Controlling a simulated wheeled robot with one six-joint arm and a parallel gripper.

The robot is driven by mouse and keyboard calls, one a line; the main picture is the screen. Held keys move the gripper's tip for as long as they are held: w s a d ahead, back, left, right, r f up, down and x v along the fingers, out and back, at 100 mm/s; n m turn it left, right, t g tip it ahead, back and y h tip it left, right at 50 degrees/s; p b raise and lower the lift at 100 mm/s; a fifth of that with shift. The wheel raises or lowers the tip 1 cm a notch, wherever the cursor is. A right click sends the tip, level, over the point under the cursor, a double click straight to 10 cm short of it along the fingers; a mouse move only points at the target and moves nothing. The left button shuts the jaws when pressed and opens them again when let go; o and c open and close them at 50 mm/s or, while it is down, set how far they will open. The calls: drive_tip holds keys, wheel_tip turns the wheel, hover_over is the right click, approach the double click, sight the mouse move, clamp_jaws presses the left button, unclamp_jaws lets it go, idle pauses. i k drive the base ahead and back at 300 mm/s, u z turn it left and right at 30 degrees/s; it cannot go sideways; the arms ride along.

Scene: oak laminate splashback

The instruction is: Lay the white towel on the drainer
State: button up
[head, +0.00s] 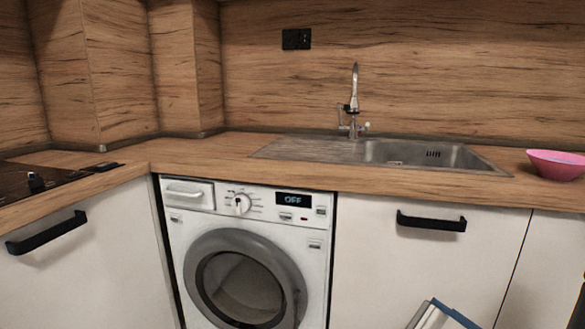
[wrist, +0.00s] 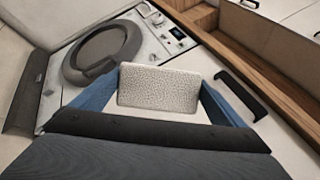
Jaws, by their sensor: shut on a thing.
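The white towel (wrist: 158,88), a pale textured folded block, is held between the two blue fingers of my gripper (wrist: 158,100) in the wrist view. In the head view my gripper (head: 441,315) shows only in part at the bottom edge, low in front of the white cabinet door and below the counter. The drainer (head: 300,148) is the ribbed metal board left of the sink bowl on the counter. It looks bare, and the towel is apart from it.
The sink bowl (head: 425,155) and tap (head: 353,105) adjoin the drainer. A pink bowl (head: 556,164) stands at the right on the counter. The washing machine (head: 245,255) is under the counter, with a black door handle (head: 431,222) to its right. A hob (head: 45,180) is at left.

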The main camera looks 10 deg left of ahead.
sight(305, 152)
drive_tip(key=u, duration=2.45)
drive_tip(key=i, duration=1)
drive_tip(key=z, duration=2.5)
